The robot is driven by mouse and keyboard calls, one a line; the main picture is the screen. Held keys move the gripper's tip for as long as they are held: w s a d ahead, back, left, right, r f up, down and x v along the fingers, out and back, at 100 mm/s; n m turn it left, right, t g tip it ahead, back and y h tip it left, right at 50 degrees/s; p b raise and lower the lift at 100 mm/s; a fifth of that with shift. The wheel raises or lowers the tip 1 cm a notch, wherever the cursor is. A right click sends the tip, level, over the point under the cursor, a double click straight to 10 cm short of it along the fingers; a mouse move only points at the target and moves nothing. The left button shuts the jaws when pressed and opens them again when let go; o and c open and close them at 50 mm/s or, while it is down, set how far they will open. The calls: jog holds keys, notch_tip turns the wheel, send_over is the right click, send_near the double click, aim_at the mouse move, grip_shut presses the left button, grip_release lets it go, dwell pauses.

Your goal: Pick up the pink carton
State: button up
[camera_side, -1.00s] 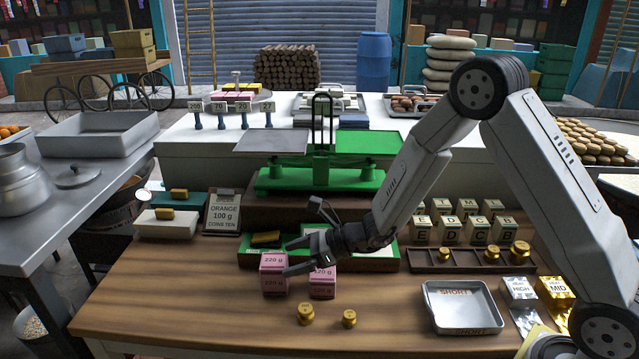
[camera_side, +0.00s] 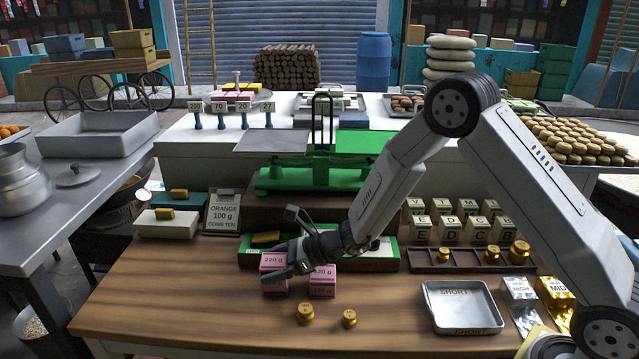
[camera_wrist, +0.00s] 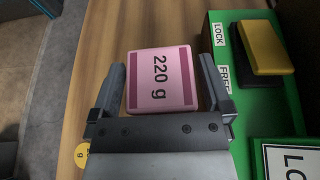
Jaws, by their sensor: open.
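My gripper (camera_side: 280,262) is open at the left carton's upper part. In the wrist view, a pink carton (camera_wrist: 161,80) with its 220 g label lies between the two fingers of my gripper (camera_wrist: 164,90). A gap shows beside the carton at each finger. Contact with the fingers cannot be seen.
Two brass weights (camera_side: 306,313) stand in front of the cartons. A green box (camera_wrist: 262,90) with LOCK and FREE labels lies close to the right finger. A metal tray (camera_side: 462,307) sits at the right. The table's left front is clear.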

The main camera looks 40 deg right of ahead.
aim_at(273, 261)
jog(key=c, duration=1.3)
jog(key=shift+r, duration=0.1)
jog(key=shift+r, duration=1.55)
jog(key=shift+s+d+r, duration=0.45)
jog(key=shift+s+r, duration=1.2)
jog(key=shift+s, duration=0.65)
jog(key=shift+s+d+r, duration=0.5)
jog(key=shift+s+r, duration=1.1)
jog(key=shift+s, duration=0.65)
jog(key=shift+s+d+r, duration=0.45)
jog(key=shift+s+r, duration=1.2)
jog(key=shift+s, duration=0.65)
